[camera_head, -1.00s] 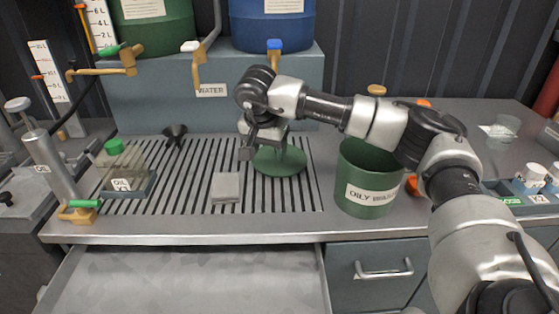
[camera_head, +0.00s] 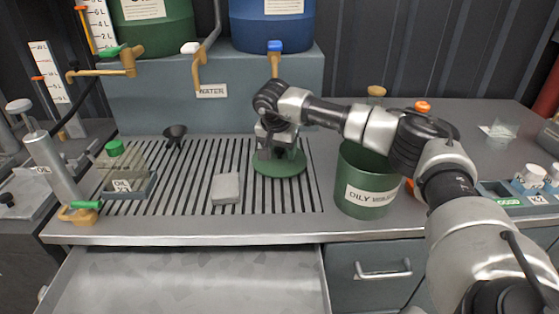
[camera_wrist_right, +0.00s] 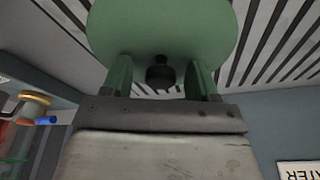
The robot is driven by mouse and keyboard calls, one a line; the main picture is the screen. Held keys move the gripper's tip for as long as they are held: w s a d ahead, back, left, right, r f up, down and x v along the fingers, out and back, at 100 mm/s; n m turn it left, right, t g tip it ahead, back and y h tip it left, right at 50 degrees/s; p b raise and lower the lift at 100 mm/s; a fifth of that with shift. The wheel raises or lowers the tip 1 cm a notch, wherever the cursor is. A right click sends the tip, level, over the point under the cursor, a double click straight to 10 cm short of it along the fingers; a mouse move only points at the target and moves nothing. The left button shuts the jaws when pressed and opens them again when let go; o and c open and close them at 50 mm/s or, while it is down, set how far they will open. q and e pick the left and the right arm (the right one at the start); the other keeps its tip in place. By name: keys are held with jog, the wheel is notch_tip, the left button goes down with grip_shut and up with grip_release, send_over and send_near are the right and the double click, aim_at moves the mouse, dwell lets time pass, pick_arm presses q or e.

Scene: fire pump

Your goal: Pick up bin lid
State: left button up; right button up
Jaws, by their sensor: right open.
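The bin lid (camera_head: 282,169) is a round green disc lying on the slatted drain grate, left of the oily waste bin (camera_head: 368,200). My right gripper (camera_head: 276,152) is over the lid, pointing down and hiding part of it. In the right wrist view the lid (camera_wrist_right: 160,28) fills the top middle, with a dark round knob (camera_wrist_right: 160,74). The fingers of my right gripper (camera_wrist_right: 160,80) are apart, one on each side of the knob, and look not closed on it. My left gripper is not in view.
A grey folded cloth or pad (camera_head: 226,188) lies on the grate left of the lid. A black funnel (camera_head: 175,134) stands further back. The blue barrel (camera_head: 271,25) and its tap are behind. An open drawer (camera_head: 190,285) is below the bench's front edge.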

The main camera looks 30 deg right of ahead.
jog(key=c, duration=1)
jog(key=shift+r, duration=0.15)
